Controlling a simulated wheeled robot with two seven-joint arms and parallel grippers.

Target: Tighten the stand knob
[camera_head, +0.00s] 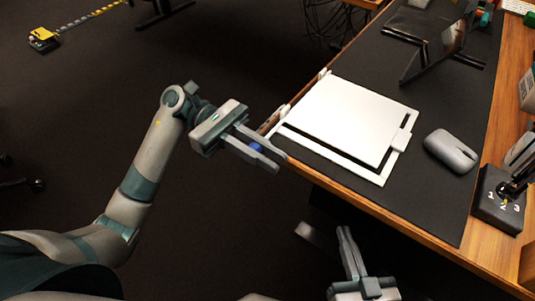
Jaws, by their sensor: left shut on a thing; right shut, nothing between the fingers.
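A white flat panel on a frame, seemingly the stand (345,113), lies at the desk's left edge. A small blue part, probably the stand knob (256,147), shows between the fingers of my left gripper (262,152). That gripper is shut on it, just off the desk edge beside the stand's left side. The fingers hide most of the blue part, so I cannot tell how it joins the stand. My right gripper (344,232) is shut and empty, low at the bottom of the view, in front of the desk edge.
A grey mouse (451,151) rests on the dark desk mat (425,208) right of the stand. A black box with numbers and a lever (497,200) stands at the right. A dark tilted screen (437,52) is behind. Dark floor left of the desk is mostly clear.

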